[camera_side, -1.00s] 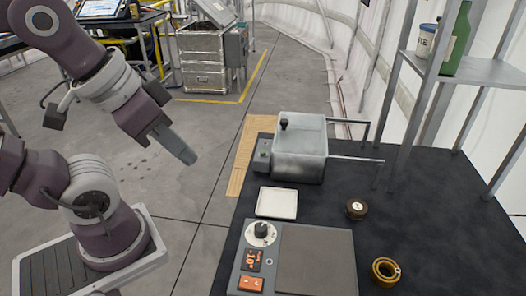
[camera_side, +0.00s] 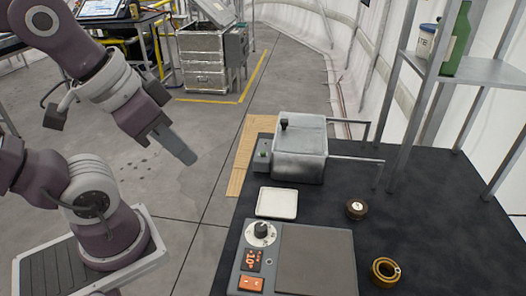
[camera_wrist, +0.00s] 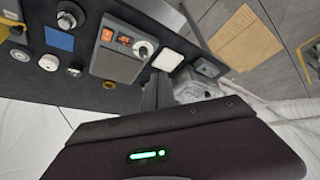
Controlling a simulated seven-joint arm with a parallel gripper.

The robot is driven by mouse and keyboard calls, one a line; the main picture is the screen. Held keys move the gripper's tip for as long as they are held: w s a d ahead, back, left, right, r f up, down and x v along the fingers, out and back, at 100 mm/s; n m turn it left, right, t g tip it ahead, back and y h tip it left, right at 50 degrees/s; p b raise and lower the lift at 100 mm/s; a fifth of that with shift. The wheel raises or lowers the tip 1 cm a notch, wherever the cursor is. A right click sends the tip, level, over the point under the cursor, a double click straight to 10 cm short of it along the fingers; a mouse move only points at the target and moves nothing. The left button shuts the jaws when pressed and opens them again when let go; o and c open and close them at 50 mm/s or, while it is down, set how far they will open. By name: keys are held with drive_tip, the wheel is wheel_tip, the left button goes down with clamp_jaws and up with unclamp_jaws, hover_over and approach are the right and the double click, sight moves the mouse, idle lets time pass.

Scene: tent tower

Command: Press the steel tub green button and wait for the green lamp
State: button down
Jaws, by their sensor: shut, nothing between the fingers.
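The steel tub (camera_side: 299,160) stands at the back left of the dark table, with a black knob on top. A small grey box (camera_side: 262,158) is on its left side, with a green button (camera_side: 264,150) on it. The tub (camera_wrist: 194,88) and its box (camera_wrist: 207,68) also show in the wrist view. I cannot make out a lit green lamp on the tub. My gripper (camera_side: 187,156) is shut and empty, in the air left of the tub and clear of the table.
A white tray (camera_side: 277,203) lies in front of the tub. A grey device with a dial and orange displays (camera_side: 295,258) is nearer. A metal shelf (camera_side: 480,72) stands behind.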

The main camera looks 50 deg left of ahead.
drive_tip(key=m+t+h, duration=0.1)
drive_tip(key=m+t, duration=0.3)
drive_tip(key=m, duration=0.6)
hover_over(263, 152)
wheel_tip(263, 152, down, 9)
drive_tip(key=shift+s+a+f+m+g, duration=0.25)
drive_tip(key=shift+s+f+m+g, duration=0.05)
drive_tip(key=shift+s+m, duration=0.15)
wheel_tip(263, 152, down, 9)
drive_tip(key=shift+r, duration=0.1)
